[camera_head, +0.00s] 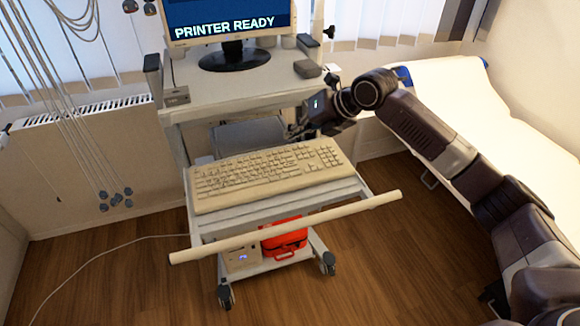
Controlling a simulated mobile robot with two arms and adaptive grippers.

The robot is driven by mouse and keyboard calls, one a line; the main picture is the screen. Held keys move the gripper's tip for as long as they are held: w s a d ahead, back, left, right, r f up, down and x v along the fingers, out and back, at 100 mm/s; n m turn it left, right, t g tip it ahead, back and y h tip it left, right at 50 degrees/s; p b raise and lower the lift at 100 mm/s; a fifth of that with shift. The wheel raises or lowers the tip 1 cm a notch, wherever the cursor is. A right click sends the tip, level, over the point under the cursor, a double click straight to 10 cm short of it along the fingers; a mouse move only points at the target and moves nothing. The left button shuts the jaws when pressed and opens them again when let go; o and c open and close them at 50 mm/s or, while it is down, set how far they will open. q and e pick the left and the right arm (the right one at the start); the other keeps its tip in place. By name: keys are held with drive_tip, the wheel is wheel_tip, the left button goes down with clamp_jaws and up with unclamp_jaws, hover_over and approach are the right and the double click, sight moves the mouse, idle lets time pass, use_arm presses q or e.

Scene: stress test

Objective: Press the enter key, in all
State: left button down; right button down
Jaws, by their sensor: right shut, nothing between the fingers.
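A beige keyboard (262,174) lies on the pull-out shelf of a wheeled cart. Its enter key is too small to tell apart from the other keys. A monitor (228,22) above it reads "PRINTER READY". My right gripper (296,131) is just behind the keyboard's far edge, right of its middle in the picture. It is shut and empty, and its fingertips are dark and partly blurred. I cannot tell its exact height above the keyboard. My left gripper is not in view.
The cart (225,98) has a pale front bar (290,226) and a red case (284,236) on its lower shelf. Hanging cables (75,110) are at the left. A white couch (480,110) stands at the right.

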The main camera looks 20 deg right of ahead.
drive_tip(key=b, duration=0.4)
hover_over(293, 164)
wheel_tip(293, 164, down, 6)
drive_tip(key=shift+s+f, duration=0.1)
drive_tip(key=shift+f, duration=0.05)
drive_tip(key=shift+f+b, duration=0.3)
drive_tip(key=shift+f, duration=0.2)
idle(0.6)
drive_tip(key=shift+f, duration=0.35)
